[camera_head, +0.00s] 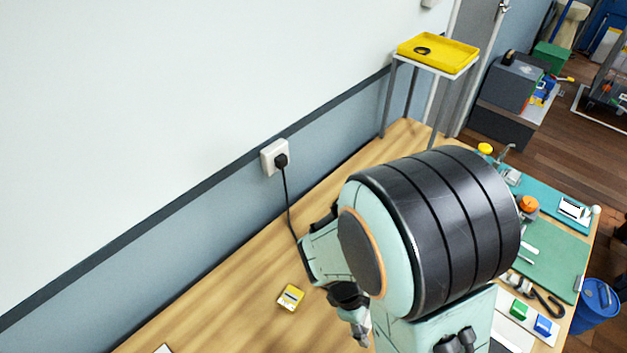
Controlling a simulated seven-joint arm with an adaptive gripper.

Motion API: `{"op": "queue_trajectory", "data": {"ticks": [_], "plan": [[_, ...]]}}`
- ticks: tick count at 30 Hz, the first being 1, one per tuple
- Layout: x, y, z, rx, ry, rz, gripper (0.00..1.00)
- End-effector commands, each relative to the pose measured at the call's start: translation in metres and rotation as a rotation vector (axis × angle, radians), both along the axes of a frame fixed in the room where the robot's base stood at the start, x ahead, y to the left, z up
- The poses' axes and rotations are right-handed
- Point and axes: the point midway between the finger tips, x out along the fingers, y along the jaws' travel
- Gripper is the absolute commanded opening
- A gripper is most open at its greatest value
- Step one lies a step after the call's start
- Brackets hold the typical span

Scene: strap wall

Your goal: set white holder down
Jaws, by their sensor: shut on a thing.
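My gripper (360,328) points down over the wooden table, low in the picture, just right of a small yellow item. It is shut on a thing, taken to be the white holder. My arm and wrist hide most of the held thing, so its shape and its gap to the table cannot be told.
A yellow-and-white item (290,297) lies close left of my gripper. A black cord runs down from the wall socket (273,157) behind my arm. A yellow tray (438,53) tops a stand at the back. Green mats (550,262) and small items lie right.

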Motion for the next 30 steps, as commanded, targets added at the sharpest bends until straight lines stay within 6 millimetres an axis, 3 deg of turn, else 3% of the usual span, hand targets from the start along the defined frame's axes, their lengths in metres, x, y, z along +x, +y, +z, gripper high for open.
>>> {"op": "queue_trajectory", "data": {"ticks": [5,8,12,15,18,21,26,30], "plan": [[0.053,-0.003,0.012,0.001,-0.007,-0.118,0.0],[0.087,-0.009,0.03,0.002,-0.007,-0.249,0.0],[0.13,-0.018,0.07,0.001,-0.009,-0.485,0.0],[0.15,-0.022,0.104,0.001,-0.01,-0.66,0.0],[0.159,-0.019,0.144,0.002,-0.01,-0.831,0.0],[0.153,-0.01,0.174,0.004,-0.005,-0.956,0.0],[0.134,-0.002,0.187,0.001,0.001,-1.067,0.0],[0.132,-0.001,0.187,0.0,0.0,-1.094,0.0]]}}
